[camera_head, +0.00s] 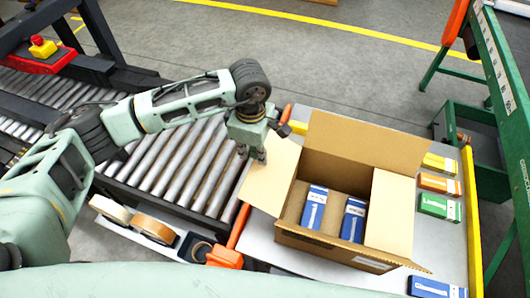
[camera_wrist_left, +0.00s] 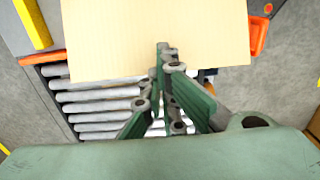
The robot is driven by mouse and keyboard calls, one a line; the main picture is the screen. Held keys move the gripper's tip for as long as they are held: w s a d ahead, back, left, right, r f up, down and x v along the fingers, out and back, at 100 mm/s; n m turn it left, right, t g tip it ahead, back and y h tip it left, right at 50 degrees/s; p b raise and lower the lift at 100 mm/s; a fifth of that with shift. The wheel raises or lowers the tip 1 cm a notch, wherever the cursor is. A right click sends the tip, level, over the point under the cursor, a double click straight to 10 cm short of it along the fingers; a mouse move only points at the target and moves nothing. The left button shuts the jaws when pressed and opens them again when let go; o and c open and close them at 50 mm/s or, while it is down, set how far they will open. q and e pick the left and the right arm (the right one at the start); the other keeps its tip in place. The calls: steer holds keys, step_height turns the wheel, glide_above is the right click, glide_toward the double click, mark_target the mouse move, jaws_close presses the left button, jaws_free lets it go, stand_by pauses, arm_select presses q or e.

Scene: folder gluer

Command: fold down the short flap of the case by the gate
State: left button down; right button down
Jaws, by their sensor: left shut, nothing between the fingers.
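The open cardboard case (camera_head: 335,245) stands on the light table, with two blue-and-white boxes (camera_head: 314,208) inside. Its left short flap (camera_head: 268,178) spreads outward toward the roller conveyor. The flap also fills the top middle of the left wrist view (camera_wrist_left: 110,40). The right short flap (camera_head: 390,212) and the tall back flap (camera_head: 365,143) are also open. My left gripper (camera_head: 252,158) is shut and empty, pointing down at the flap's outer rear edge. In the left wrist view its fingertips (camera_wrist_left: 165,52) overlap the flap's edge; I cannot tell whether they touch. My right gripper is out of view.
The roller conveyor (camera_head: 180,165) lies left of the table. An orange-ended bar (camera_head: 238,225) stands between them. Tape rolls (camera_head: 152,228) sit in a front tray. Several small coloured boxes (camera_head: 440,207) lie right of the case. A green frame (camera_head: 505,90) stands at far right.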

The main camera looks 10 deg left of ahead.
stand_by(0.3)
arm_select(q)
steer(key=b, duration=0.3)
glide_above(284, 176)
steer(key=shift+d+r, duration=0.2)
steer(key=shift+d, duration=0.3)
steer(key=shift+s+b, duration=0.1)
steer(key=shift+b, duration=0.2)
steer(key=d, duration=0.1)
steer(key=d+b, duration=0.1)
steer(key=d, duration=0.1)
steer(key=shift+s+f+b, duration=0.1)
steer(key=shift+s+b, duration=0.15)
steer(key=shift+b, duration=0.15)
